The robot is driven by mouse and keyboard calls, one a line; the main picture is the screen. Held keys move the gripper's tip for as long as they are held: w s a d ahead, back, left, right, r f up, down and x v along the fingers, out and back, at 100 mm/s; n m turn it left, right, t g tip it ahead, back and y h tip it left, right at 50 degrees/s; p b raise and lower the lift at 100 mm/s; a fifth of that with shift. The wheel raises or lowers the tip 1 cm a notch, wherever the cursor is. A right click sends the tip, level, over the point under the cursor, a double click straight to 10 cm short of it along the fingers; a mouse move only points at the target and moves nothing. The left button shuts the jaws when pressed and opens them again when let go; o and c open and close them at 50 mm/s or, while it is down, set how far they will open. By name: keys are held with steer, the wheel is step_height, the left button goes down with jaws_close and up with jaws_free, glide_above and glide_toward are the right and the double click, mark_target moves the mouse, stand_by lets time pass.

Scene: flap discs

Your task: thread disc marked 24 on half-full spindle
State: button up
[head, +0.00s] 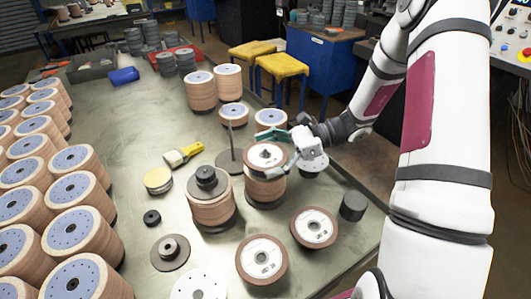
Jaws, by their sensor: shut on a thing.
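My gripper (277,155) is shut on a brown flap disc (257,154) with a pale label, holding it level by its edge. The disc is directly over a short stack of brown discs (264,190) on a dark base. I cannot tell whether the held disc touches the stack, and its marking is too small to read. A small dark tip shows at its centre hole. A bare spindle (231,139) stands just behind and to the left. A taller stack (211,208) to the left has a dark piece on top. Two labelled discs (314,227) (262,259) lie flat in front.
A dark cylinder (353,205) stands at the right edge of the bench (110,150). A dark flanged piece (170,251), a black ring (152,217), a yellow-handled brush (183,154) and yellowish discs (158,180) lie left. Many disc stacks (78,235) fill the left side.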

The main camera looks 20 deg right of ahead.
steer(key=shift+f, duration=0.65)
steer(key=o, duration=0.9)
steer(key=shift+r, duration=0.1)
steer(key=v, duration=1.2)
steer(key=shift+r, duration=0.1)
